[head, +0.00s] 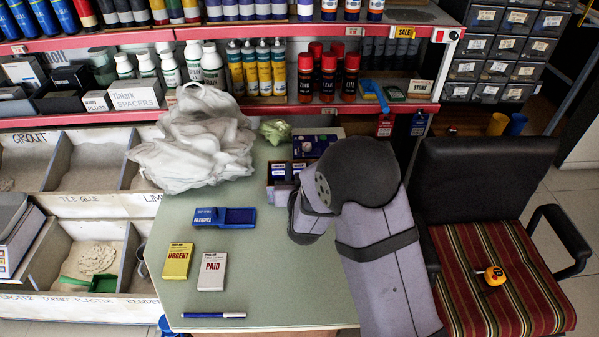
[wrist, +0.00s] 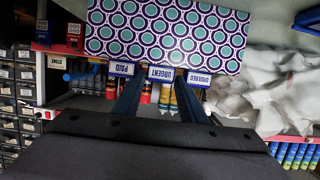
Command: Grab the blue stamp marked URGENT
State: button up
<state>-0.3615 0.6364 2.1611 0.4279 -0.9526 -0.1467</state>
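In the wrist view, which is upside down, three blue stamps with white labels stand in a row along the edge of a patterned box (wrist: 168,38). The middle one is the URGENT stamp (wrist: 160,73). The PAID stamp (wrist: 121,69) is on its left and the ORDERED stamp (wrist: 200,78) on its right. My gripper (wrist: 157,90) is open and empty. Its fingers point at the row, with the URGENT label between their tips in the picture; contact cannot be told. In the head view my arm hides the gripper and part of the box of stamps (head: 270,192).
A crumpled white bag (head: 195,140) stands left of the stamps. Shelves of bottles (head: 328,75) rise behind.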

jog(key=shift+w, duration=0.2)
jog(key=c, duration=0.7)
jog(key=shift+r, duration=0.1)
notch_tip(320, 180, up, 10)
jog(key=shift+f, duration=0.1)
